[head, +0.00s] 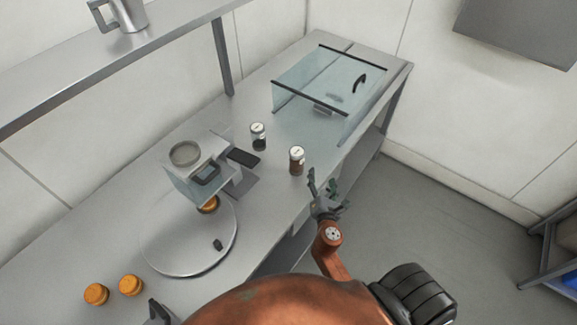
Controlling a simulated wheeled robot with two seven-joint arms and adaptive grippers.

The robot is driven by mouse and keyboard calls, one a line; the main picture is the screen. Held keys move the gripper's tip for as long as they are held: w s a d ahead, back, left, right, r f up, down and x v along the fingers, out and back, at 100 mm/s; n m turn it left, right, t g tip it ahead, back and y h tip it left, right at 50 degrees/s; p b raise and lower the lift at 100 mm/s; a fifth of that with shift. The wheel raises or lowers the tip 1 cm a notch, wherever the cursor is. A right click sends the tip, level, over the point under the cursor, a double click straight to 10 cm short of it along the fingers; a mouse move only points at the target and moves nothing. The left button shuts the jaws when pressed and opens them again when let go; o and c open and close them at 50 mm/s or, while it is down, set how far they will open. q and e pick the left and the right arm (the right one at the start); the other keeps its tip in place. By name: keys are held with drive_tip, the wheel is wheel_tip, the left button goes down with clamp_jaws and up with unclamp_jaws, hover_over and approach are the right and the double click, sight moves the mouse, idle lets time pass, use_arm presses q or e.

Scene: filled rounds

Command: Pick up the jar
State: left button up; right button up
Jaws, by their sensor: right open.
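Two small jars with white lids stand upright on the steel counter (224,269). One jar (297,161) has brown contents and is the nearer to my right gripper. The other jar (258,137) has dark contents and stands farther back to the left. My right gripper (323,182) is open and empty, just right of the brown jar near the counter's front edge. A small gap shows between its fingers and that jar.
A glass-sided case (330,85) stands at the counter's far end. A dispenser (190,172) stands left of the jars, above a round plate (170,245) with an orange round (208,204). Two more orange rounds (96,294) lie at lower left. A shelf (100,70) holds a metal pitcher (128,14).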

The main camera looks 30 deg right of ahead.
sight(299, 159)
drive_tip(key=w+a+r+n+t, duration=0.1)
drive_tip(key=a+n, duration=0.1)
drive_tip(key=w+a+r+n+y, duration=0.1)
drive_tip(key=n, duration=0.2)
drive_tip(key=w+a+r+n+t, duration=0.1)
drive_tip(key=a+r+n, duration=0.1)
drive_tip(key=n, duration=0.1)
drive_tip(key=shift+w+a+t+y, duration=0.3)
drive_tip(key=shift+w, duration=0.1)
drive_tip(key=shift+w+a+r+n, duration=0.1)
drive_tip(key=shift+w+a+n, duration=0.1)
drive_tip(key=shift+w+n, duration=0.15)
drive_tip(key=x, duration=0.2)
drive_tip(key=p+x, duration=0.1)
drive_tip(key=x, duration=0.1)
drive_tip(key=r+x, duration=0.1)
drive_tip(key=x, duration=0.1)
drive_tip(key=shift+w+a, duration=0.25)
drive_tip(key=shift+w, duration=0.3)
drive_tip(key=shift+w+d+f, duration=0.1)
drive_tip(key=shift+w+d, duration=0.1)
drive_tip(key=shift+w, duration=0.1)
drive_tip(key=shift+s, duration=0.1)
drive_tip(key=c, duration=1.3)
drive_tip(key=shift+c, duration=0.5)
drive_tip(key=shift+p, duration=0.3)
